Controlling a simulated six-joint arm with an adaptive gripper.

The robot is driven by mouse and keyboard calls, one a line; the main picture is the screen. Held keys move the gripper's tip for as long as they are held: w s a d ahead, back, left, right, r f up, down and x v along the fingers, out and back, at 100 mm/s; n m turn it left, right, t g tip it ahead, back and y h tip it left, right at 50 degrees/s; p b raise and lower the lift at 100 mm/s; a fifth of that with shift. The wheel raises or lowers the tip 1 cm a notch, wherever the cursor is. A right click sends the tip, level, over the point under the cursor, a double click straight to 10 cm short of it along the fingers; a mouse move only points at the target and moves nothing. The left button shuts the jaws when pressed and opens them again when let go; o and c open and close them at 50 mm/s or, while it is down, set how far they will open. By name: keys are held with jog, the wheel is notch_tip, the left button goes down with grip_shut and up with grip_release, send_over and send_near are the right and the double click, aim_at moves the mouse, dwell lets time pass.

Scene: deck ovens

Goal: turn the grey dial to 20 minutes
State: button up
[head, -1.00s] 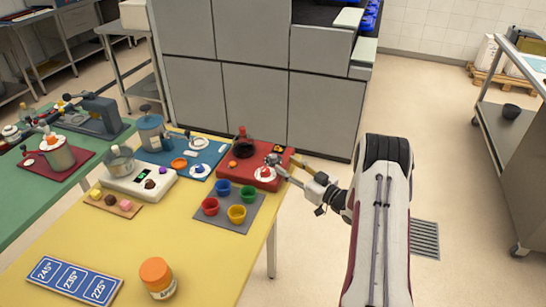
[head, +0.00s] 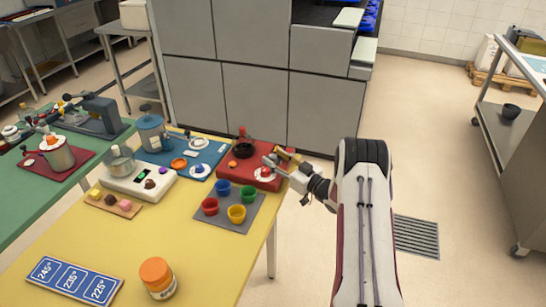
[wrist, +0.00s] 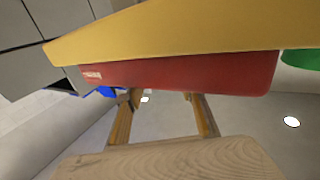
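A red box-like unit (head: 228,171) sits at the far right corner of the yellow table. A pale round disc (head: 264,175) with a small coloured piece lies on its front right. I cannot make out the grey dial or its markings for certain; small grey parts beside my gripper are too small to tell apart. My gripper (head: 276,160) is over the right side of the red unit. In the wrist view its two brownish fingers (wrist: 163,112) stand apart with a gap and nothing clearly between them. The red unit (wrist: 180,75) also shows there, beyond the fingertips.
A dark-based vessel (head: 243,148) stands at the back of the red unit. Several coloured cups sit on a grey mat (head: 228,226) in front. A white scale (head: 138,181) and blue mat (head: 185,150) lie left. An orange-lidded jar (head: 157,278) stands nearer. Floor right of the table is open.

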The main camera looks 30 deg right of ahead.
jog(key=shift+x, duration=0.8)
jog(key=shift+c, duration=0.4)
grip_shut()
jog(key=shift+m+h, duration=0.7)
jog(key=shift+h, duration=0.4)
jog(key=shift+o, duration=0.4)
grip_release()
jog(key=shift+n+y, duration=0.7)
jog(key=shift+y, duration=0.4)
